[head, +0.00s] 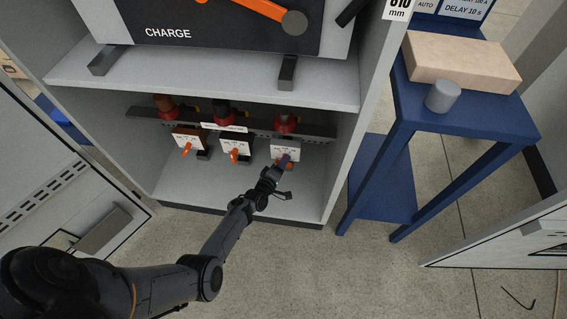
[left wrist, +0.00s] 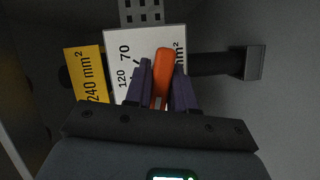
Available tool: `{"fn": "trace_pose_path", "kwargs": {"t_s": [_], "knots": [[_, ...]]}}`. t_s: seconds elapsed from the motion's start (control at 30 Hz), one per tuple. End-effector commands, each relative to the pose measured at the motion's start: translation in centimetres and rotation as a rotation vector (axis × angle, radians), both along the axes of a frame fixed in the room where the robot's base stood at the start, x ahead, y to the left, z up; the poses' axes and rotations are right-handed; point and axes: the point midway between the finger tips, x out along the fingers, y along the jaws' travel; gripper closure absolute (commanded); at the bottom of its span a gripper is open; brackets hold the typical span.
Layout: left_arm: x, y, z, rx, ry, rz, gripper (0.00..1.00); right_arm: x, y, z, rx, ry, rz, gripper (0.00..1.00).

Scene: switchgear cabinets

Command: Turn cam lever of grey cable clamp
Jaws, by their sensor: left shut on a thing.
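The grey cable clamp (head: 284,148) is the rightmost of three on the rail low in the cabinet. Its pale face plate (left wrist: 117,48) carries "70" and "120" markings in the left wrist view. Its orange cam lever (left wrist: 161,68) stands nearly upright, leaning slightly right, in front of the plate. My left gripper (head: 284,161) is at this clamp in the head view. Its purple fingers (left wrist: 161,88) are shut on the lever, one on each side. They hide part of the plate and the lower lever. My right gripper is not in view.
Two similar clamps with orange levers, one brown-plated (head: 189,138) and one dark-edged (head: 234,149), stand to the left. A shelf (head: 200,82) spans above. The cabinet's right wall (head: 352,120) is close by. A blue table (head: 480,122) holds a box and grey cylinder.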

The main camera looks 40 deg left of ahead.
Motion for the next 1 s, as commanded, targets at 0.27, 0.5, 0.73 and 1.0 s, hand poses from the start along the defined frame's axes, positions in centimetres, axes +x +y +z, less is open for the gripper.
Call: {"fn": "trace_pose_path", "kwargs": {"t_s": [0.27,0.5,0.73,1.0], "knots": [[0.0,0.0,-0.1,-0.002,0.001,0.000,0.64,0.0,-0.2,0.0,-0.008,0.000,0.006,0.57],[0.0,0.0,0.0,-0.001,0.001,0.000,0.55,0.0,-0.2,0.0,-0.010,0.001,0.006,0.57],[-0.7,-0.1,0.2,0.000,0.002,0.000,0.55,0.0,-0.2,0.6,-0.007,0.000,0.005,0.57],[-4.6,-0.8,0.9,-0.001,0.004,0.001,0.55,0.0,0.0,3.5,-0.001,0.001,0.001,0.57]]}}
